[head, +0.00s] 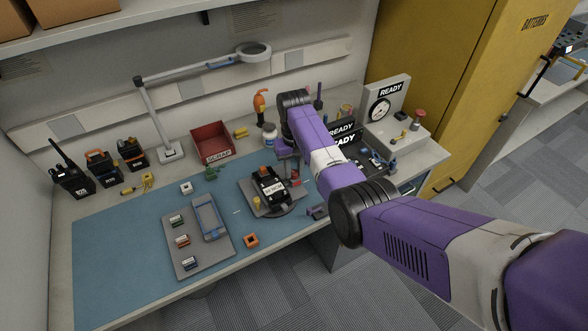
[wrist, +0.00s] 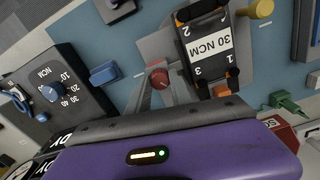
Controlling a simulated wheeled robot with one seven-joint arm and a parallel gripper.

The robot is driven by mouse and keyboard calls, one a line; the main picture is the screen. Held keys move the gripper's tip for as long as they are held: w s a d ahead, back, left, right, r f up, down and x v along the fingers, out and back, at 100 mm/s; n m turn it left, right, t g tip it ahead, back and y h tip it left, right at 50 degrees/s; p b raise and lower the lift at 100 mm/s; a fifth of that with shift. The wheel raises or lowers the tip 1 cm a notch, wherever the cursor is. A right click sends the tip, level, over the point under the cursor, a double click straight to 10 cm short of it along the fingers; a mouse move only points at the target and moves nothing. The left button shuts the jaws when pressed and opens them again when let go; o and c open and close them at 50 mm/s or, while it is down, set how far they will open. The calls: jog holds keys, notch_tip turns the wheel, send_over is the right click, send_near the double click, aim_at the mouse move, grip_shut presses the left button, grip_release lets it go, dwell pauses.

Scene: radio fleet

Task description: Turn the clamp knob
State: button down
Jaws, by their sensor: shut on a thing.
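A red knob (wrist: 159,78), which I take for the clamp knob, sits beside a grey fixture plate (wrist: 240,65). A black device (wrist: 208,50) labelled "30 NCM" lies on that plate, with orange pieces at its near end. In the head view the device (head: 269,186) rests on a round dark base on the blue mat, with the red knob (head: 295,175) at its right. My gripper (wrist: 160,88) is shut on the red knob, its two grey fingers on either side of it. In the head view my arm partly covers the gripper.
A yellow knob (wrist: 262,8) stands at the plate's far side. A torque box (wrist: 52,92) with a blue dial is at left in the wrist view. A grey tray (head: 182,262) with small modules and a red scrap bin (head: 212,139) stand left. The mat's left (head: 115,245) is clear.

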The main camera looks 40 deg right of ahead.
aim_at(294, 172)
jog(key=shift+r+m, duration=0.1)
jog(key=shift+m, duration=0.5)
jog(key=c, duration=1.1)
grip_release()
jog(key=shift+c, duration=0.2)
jog(key=shift+r+b, duration=0.65)
jog(key=shift+r, duration=3.2)
